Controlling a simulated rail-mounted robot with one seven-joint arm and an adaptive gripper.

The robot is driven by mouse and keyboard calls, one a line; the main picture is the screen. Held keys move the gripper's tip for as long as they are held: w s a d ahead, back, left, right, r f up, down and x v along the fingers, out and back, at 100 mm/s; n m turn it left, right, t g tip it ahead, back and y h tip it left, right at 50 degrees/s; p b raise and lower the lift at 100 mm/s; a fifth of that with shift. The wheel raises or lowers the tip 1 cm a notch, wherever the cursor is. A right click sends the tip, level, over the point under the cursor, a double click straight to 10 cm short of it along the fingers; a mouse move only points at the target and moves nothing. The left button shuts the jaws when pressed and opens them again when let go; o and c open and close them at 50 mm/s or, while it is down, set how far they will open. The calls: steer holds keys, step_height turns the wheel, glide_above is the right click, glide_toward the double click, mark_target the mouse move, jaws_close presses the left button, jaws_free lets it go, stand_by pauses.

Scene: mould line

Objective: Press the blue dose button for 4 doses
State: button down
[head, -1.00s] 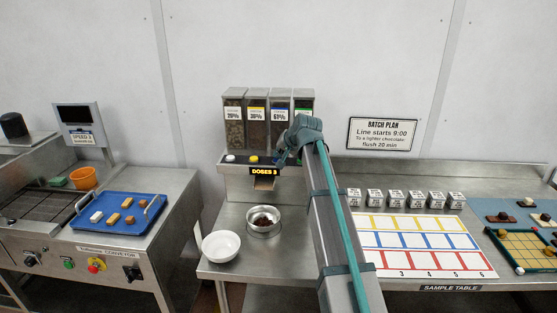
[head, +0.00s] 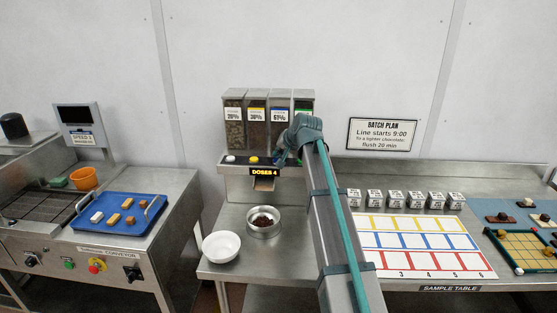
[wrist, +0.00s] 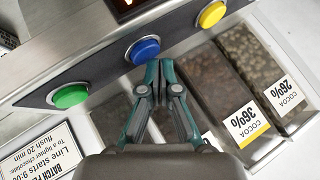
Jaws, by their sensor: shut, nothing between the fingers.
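The blue dose button (wrist: 145,50) is on the dispenser's front strip in the wrist view, between the green button (wrist: 70,96) and the yellow button (wrist: 212,14). My gripper (wrist: 159,66) is shut and empty, its tips at the near edge of the blue button; I cannot tell whether they touch it. In the head view my gripper (head: 283,158) is at the dispenser's front and hides the blue button. The dose display (head: 264,171) reads "DOSES 4". A metal bowl (head: 263,232) holding dark pieces stands below the spout.
Clear hoppers (head: 256,125) stand above the buttons. A white bowl (head: 221,247) is at the front left of the dispenser table. A blue tray (head: 88,229) lies on the left conveyor. The sample table with a grid card (head: 420,243) is to the right.

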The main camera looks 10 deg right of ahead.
steer(key=shift+r, duration=0.15)
steer(key=shift+r+p, duration=1.6)
steer(key=shift+r, duration=1.3)
